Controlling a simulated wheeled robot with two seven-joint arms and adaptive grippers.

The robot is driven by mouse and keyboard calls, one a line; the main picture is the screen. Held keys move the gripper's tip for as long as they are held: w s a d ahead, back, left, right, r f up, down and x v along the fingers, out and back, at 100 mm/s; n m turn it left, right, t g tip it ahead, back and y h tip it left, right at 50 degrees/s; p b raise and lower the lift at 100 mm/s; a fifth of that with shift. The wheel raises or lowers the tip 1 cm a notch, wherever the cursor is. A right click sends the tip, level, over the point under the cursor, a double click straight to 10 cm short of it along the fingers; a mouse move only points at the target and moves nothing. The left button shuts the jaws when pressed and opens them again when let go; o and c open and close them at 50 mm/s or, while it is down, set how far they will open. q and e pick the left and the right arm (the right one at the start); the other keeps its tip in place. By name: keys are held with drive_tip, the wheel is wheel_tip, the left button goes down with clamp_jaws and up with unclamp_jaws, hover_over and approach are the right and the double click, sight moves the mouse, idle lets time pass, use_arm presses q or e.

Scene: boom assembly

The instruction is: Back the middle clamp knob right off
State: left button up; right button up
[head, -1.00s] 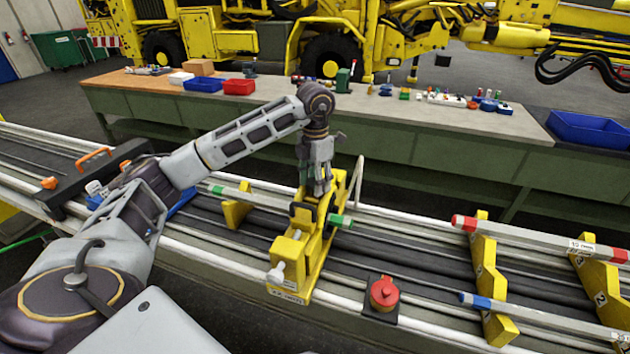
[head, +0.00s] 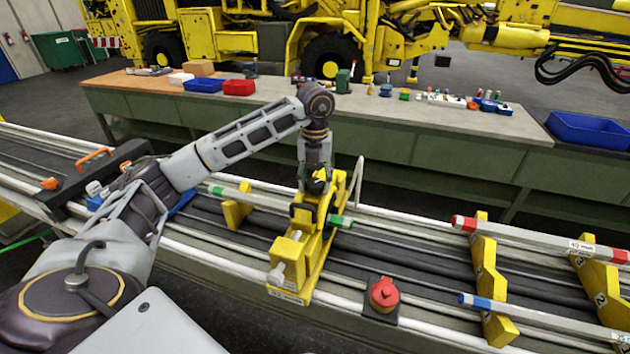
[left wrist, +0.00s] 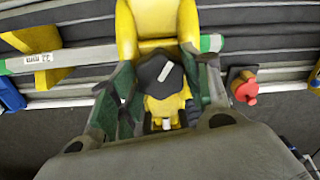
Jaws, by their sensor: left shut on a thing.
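The yellow clamp (head: 300,262) stands across the rails in the middle of the head view, with a green-ended grey bar (head: 340,221) passing through it. My left gripper (head: 316,186) points down over the top of the clamp. In the left wrist view the black clamp knob (left wrist: 160,80), with a white mark on top, sits between the green fingers of my left gripper (left wrist: 160,97). The gripper is shut on this knob. The fingers hide the knob's sides. A pale handle (head: 277,275) shows at the clamp's near end. My right gripper is not in view.
A red emergency button (head: 384,294) stands right of the clamp and also shows in the left wrist view (left wrist: 245,87). Yellow supports (head: 482,262) hold bars with red and blue ends farther right. A workbench (head: 400,125) with bins stands behind the rails.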

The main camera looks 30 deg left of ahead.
sight(315, 183)
use_arm(q)
drive_tip(key=n, duration=0.6)
drive_tip(key=shift+r+n, duration=0.1)
drive_tip(key=shift+n, duration=0.2)
idle(0.5)
drive_tip(key=o, duration=1.1)
drive_tip(key=shift+c, duration=0.2)
drive_tip(key=shift+r, duration=0.1)
wheel_tip(315, 183, up, 12)
drive_tip(key=shift+f, duration=0.2)
idle(0.4)
idle(0.7)
